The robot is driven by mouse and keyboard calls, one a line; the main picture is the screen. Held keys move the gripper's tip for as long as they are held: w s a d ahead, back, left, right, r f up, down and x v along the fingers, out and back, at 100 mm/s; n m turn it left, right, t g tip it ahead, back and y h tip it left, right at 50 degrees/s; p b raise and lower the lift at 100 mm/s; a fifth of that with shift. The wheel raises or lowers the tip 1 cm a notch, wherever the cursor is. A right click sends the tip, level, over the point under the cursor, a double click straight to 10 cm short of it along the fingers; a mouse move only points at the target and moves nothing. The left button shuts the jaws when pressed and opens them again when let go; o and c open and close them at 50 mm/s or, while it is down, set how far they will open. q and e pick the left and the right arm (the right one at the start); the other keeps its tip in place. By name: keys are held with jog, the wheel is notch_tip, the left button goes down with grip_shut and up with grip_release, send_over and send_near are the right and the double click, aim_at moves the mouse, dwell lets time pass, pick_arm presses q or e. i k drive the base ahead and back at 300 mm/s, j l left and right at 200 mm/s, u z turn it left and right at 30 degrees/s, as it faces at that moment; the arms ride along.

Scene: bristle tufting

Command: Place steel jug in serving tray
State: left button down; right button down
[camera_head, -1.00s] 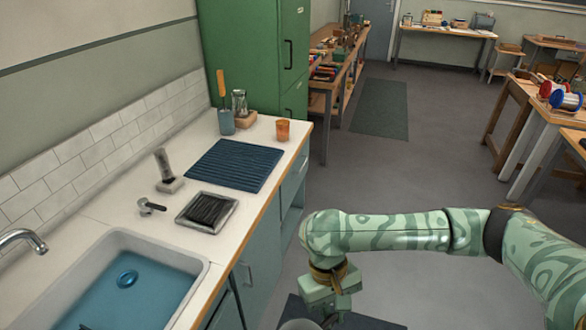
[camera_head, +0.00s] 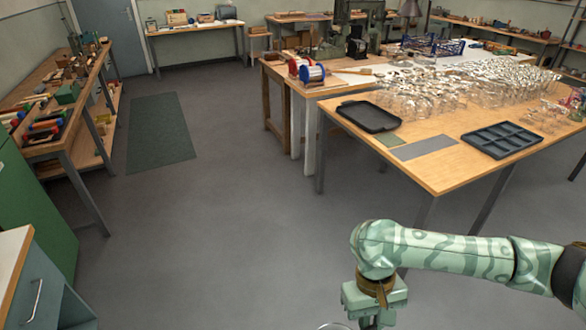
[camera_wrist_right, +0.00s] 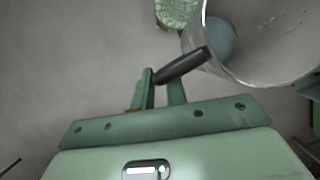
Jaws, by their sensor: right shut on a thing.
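The steel jug (camera_wrist_right: 262,50) is at the upper right of the right wrist view, partly cut off by the frame. My right gripper (camera_wrist_right: 161,88) is shut on its dark handle (camera_wrist_right: 184,65). In the head view only a sliver of the jug's rim (camera_head: 335,326) shows at the bottom edge, beside my right gripper (camera_head: 372,320), over the floor. A black tray with raised edges (camera_head: 346,106), seemingly the serving tray, lies at the near left corner of the wooden table, apart from the jug. It looks empty. My left gripper is not in view.
The wooden table (camera_head: 437,181) also holds a dark compartment tray (camera_head: 502,139), a grey mat (camera_head: 424,147) and many clear glasses (camera_head: 440,92) behind. Spools (camera_head: 312,73) stand on a bench to the left. The grey floor (camera_head: 230,220) before the table is clear.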

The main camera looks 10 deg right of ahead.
aim_at(367, 119)
jog(key=i+z, duration=0.35)
jog(key=i, duration=2.15)
jog(key=i+l+u, duration=0.1)
jog(key=i, duration=0.55)
